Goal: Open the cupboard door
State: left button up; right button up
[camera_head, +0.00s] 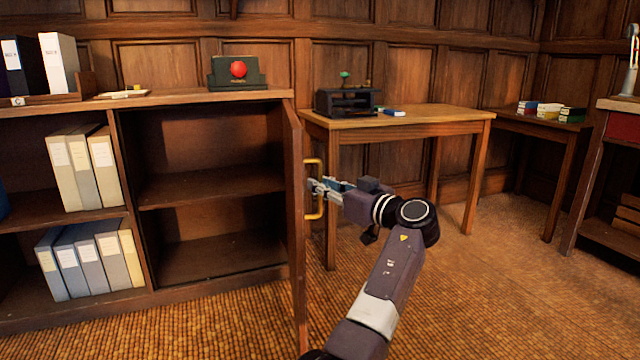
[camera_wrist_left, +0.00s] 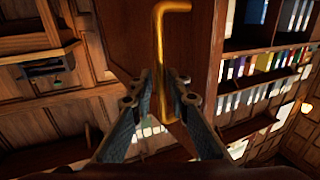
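The cupboard door (camera_head: 297,220) stands wide open in the head view, seen nearly edge-on and swung out from the cupboard (camera_head: 205,275). Its brass handle (camera_head: 321,207) is on the face turned to the right. My left gripper (camera_head: 318,187) is at the middle of the handle, reaching in from the right. In the left wrist view, the handle (camera_wrist_left: 160,50) runs between the two fingers of my left gripper (camera_wrist_left: 160,82). A gap shows on each side of it, so the fingers look open around it. My right gripper is not in view.
The cupboard's two open compartments are empty. Binders (camera_head: 85,168) fill shelves to the left. A wooden table (camera_head: 430,117) with a black organiser (camera_head: 345,102) stands behind my arm. The floor at right is clear.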

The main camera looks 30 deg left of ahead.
pick_arm(q)
jog(key=shift+o, duration=0.5)
jog(key=shift+r, duration=0.15)
jog(key=v, duration=0.7)
jog(key=shift+d, duration=0.2)
jog(key=shift+s, duration=0.1)
